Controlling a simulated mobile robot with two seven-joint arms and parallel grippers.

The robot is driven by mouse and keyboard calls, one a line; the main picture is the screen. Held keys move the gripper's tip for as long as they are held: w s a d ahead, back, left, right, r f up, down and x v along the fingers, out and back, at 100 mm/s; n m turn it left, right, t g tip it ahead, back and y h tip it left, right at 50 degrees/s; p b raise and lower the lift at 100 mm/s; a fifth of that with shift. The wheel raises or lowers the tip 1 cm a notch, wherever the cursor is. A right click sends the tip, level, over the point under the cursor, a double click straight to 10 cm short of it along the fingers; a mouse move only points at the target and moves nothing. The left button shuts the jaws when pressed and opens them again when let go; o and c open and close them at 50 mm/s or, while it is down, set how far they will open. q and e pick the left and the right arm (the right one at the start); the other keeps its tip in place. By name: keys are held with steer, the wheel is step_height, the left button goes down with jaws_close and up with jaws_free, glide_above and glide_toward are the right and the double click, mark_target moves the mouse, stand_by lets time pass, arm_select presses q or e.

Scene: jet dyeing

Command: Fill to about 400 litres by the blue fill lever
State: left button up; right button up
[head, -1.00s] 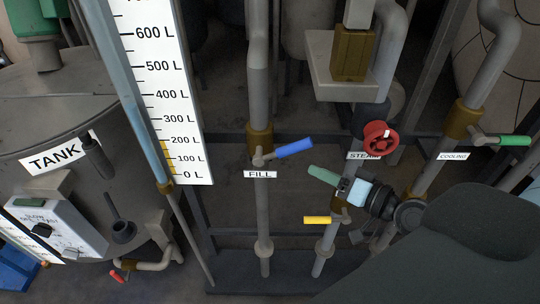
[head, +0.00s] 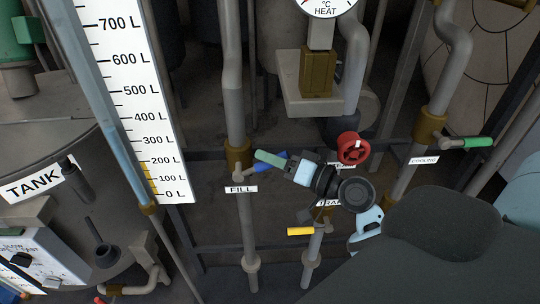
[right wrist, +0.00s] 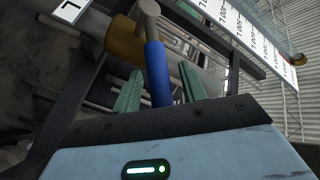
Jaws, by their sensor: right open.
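The blue fill lever (head: 270,168) sticks out to the right from the FILL pipe (head: 233,105), above the FILL label (head: 241,189). My right gripper (head: 268,158) is at the lever, its green fingers overlapping it in the head view. In the right wrist view the blue lever (right wrist: 156,72) lies between the two spread green fingers of the gripper (right wrist: 160,84), which is open. Contact cannot be told. The litre scale (head: 135,100) stands at the left; a yellow strip shows along its low end, from about 0 to 200 L. My left gripper is not in view.
A red handwheel (head: 352,148) is just right of my right gripper. A yellow lever (head: 301,231) is below it, and a green COOLING lever (head: 474,143) is farther right. The tank (head: 60,150) stands at the left.

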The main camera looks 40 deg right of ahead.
steer(key=shift+w+a, duration=0.25)
steer(key=shift+w, duration=0.2)
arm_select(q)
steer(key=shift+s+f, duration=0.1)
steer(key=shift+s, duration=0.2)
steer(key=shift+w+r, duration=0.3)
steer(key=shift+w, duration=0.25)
arm_select(e)
jaws_close()
arm_select(q)
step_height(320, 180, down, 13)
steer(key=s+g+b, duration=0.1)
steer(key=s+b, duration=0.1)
steer(key=b, duration=1.2)
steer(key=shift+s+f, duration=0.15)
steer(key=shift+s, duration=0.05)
arm_select(e)
steer(key=f+m+t, duration=0.2)
steer(key=t, duration=0.1)
steer(key=d+f+m+t, duration=0.1)
steer(key=f+m, duration=0.1)
steer(key=shift+s+t, duration=0.3)
steer(key=shift+t, duration=0.1)
